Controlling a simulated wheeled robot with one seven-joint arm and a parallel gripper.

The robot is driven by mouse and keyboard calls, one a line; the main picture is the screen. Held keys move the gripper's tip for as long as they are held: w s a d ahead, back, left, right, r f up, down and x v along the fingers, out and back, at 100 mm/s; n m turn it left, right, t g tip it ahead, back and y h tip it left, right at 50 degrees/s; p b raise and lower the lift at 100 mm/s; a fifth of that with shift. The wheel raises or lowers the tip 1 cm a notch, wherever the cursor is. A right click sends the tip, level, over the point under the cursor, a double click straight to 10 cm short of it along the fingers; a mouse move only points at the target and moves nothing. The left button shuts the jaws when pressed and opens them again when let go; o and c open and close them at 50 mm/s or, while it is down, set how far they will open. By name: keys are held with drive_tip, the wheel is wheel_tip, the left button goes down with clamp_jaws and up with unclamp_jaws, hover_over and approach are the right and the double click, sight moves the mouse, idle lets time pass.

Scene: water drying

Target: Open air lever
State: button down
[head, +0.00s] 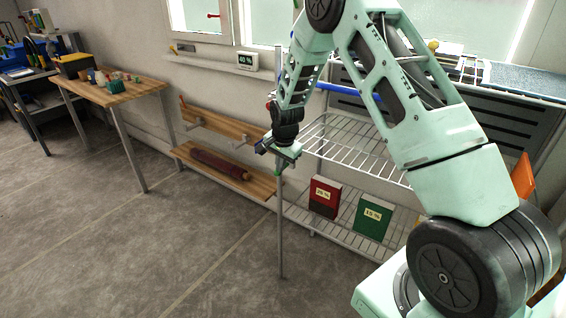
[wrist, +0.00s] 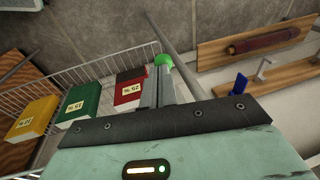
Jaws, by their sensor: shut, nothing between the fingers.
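My gripper (head: 279,163) is shut and empty, pointing down beside a thin upright grey pole (head: 280,230) in front of the shelves. In the wrist view its fingers (wrist: 162,82) are together, with a green piece at their tip, and the pole (wrist: 172,45) runs close by on the right. I cannot tell whether they touch. No part is clearly marked as the air lever. A small blue lever-like piece (wrist: 241,84) shows right of the fingers in the wrist view. A red handle (head: 213,15) is on the window in the head view.
A wire rack (head: 345,150) holds a red box (head: 325,196) and a green box (head: 373,217); a yellow box (wrist: 34,117) also shows in the wrist view. A wooden shelf (head: 262,190) carries a dark red roll (head: 220,165). The floor at left is clear.

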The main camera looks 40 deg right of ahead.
drive_tip(key=shift+s+a+f, duration=0.2)
drive_tip(key=shift+a+f, duration=0.05)
drive_tip(key=shift+f, duration=0.2)
drive_tip(key=shift+a+r, duration=0.1)
drive_tip(key=shift+r, duration=0.05)
drive_tip(key=s+p+v, duration=0.1)
drive_tip(key=p+v, duration=0.1)
drive_tip(key=v, duration=1.2)
drive_tip(key=shift+d, duration=0.2)
